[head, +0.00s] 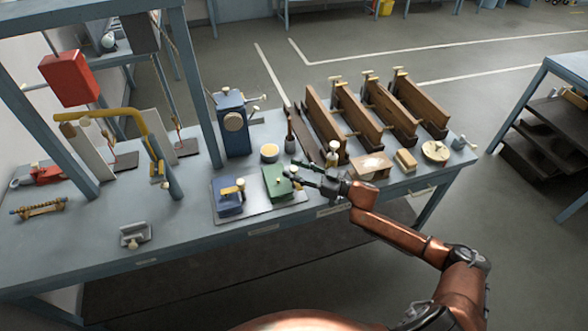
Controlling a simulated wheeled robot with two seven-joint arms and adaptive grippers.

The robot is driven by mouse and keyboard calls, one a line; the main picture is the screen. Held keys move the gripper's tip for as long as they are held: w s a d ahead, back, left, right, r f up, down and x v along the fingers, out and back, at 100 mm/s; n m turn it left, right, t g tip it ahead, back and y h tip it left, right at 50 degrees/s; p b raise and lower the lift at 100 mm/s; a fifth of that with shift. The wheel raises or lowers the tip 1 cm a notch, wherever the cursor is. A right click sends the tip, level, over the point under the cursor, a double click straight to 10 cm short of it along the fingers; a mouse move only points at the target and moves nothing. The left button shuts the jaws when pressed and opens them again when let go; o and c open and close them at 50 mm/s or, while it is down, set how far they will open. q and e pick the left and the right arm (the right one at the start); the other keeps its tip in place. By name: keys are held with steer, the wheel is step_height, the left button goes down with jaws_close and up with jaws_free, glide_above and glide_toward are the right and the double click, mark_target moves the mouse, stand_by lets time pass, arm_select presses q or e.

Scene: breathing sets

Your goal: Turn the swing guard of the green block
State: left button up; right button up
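The green block (274,183) sits on a grey plate (258,215) near the front edge of the bench, right of a blue block. A small pale knob shows at its upper right, but its swing guard is too small to make out clearly. My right gripper (296,172) reaches in from the right, with its fingertips at the right side of the green block. Its two fingers are spread apart with nothing seen between them. I cannot tell whether they touch the block. My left gripper is not in view.
A blue block (228,199) with a yellow piece stands left on the same plate. Behind are a tall blue box (232,124) and a round pale dish (269,152). Wooden panels (357,118) and a light wooden block (370,166) stand to the right.

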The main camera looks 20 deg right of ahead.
steer(key=v, duration=1.1)
steer(key=shift+s+d, duration=0.25)
steer(key=shift+s, duration=0.1)
